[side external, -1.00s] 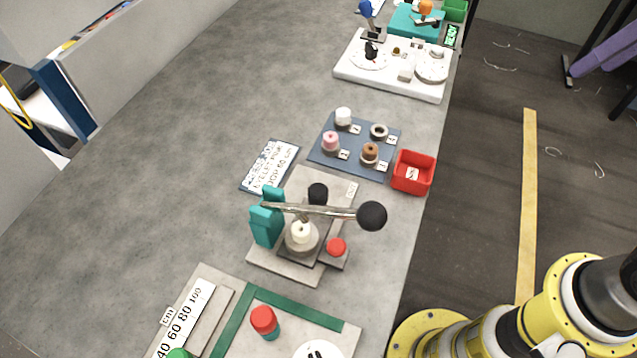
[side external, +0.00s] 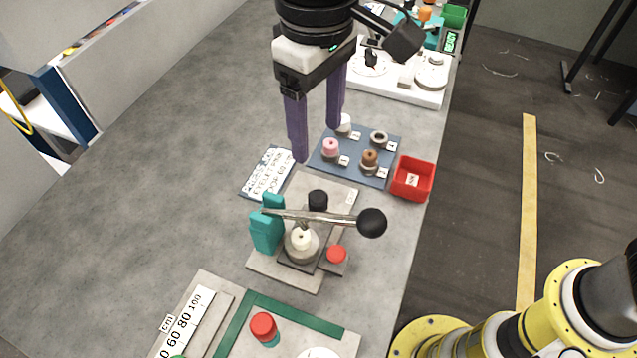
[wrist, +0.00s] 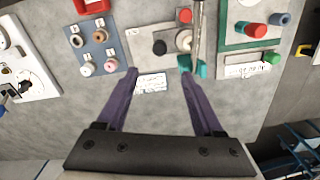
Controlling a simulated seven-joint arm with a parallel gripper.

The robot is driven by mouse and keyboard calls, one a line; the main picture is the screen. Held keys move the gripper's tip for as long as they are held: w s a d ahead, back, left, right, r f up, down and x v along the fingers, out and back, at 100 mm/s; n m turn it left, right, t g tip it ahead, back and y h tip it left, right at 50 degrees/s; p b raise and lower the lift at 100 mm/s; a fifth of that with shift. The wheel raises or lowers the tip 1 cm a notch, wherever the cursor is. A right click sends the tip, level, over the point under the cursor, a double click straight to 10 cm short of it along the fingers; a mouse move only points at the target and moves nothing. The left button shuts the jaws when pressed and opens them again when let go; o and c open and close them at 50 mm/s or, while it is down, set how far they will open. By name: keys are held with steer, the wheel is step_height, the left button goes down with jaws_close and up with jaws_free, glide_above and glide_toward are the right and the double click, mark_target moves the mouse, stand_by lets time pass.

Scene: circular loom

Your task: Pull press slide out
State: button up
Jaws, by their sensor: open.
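The press stands on a grey base plate (side external: 262,268) in the middle of the table. It has a teal bracket (side external: 266,228), a metal lever ending in a black ball (side external: 371,222), a black knob (side external: 317,199) and a red knob (side external: 337,254). A dark slide plate (side external: 300,262) carries a round holder with a white piece (side external: 301,239) under the lever. In the wrist view the press lever (wrist: 197,35) shows at the top. My gripper (side external: 318,140) is open and empty, with purple fingers pointing down, above and behind the press, touching nothing.
A blue mat (side external: 325,160) with several spools and a red bin (side external: 412,179) lie behind the press. A printed card (side external: 267,173) lies at its left. A green-framed board (side external: 234,322) with a red knob is in front. The table's left side is clear.

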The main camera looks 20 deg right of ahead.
mark_target(318, 196)
step_height(318, 196, down, 14)
steer(key=shift+r, duration=0.25)
stand_by(0.4)
jaws_close()
steer(key=shift+r, duration=0.1)
stand_by(1.2)
